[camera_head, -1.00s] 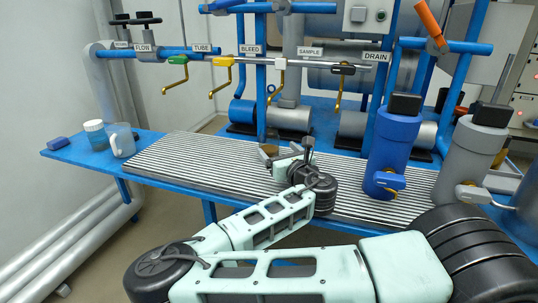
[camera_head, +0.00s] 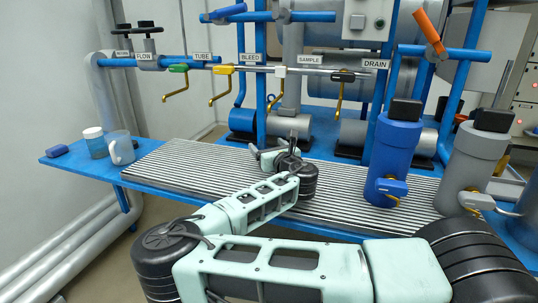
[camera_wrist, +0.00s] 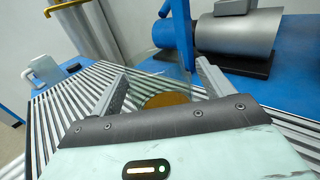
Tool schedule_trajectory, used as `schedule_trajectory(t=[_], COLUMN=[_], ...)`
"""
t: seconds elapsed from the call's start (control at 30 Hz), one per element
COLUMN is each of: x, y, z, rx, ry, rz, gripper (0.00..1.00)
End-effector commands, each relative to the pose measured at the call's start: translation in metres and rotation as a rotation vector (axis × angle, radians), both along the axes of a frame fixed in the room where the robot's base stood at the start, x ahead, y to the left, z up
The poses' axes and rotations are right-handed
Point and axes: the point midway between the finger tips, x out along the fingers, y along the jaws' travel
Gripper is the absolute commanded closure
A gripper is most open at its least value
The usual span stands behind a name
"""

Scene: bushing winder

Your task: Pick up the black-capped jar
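My gripper (camera_wrist: 162,82) is open in the wrist view, its two grey fingers wide apart. Between them is a clear glass jar with a round amber-brown patch (camera_wrist: 165,100); its lower part is hidden by the gripper body. I cannot make out a black cap on it. In the head view my gripper (camera_head: 272,153) is low over the ribbed grey rack, and the jar cannot be made out there.
Grey cylinders (camera_head: 289,125) are behind the rack; a blue bottle-shaped unit (camera_head: 391,150) stands right.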

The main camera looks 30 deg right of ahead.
Motion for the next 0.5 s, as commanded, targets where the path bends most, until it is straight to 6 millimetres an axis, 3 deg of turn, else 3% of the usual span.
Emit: schedule_trajectory(t=[0.03, 0.13, 0.17, 0.5], x=[-0.0001, -0.0002, -0.0002, -0.0003], y=[0.0001, 0.0001, 0.0001, 0.0002], z=[-0.0001, -0.0002, -0.0003, 0.0024], rx=[0.0, 0.0, 0.0, 0.0], ry=[0.0, 0.0, 0.0, 0.0], rz=[0.0, 0.0, 0.0, 0.0], gripper=[0.35, 0.63, 0.68, 0.68])
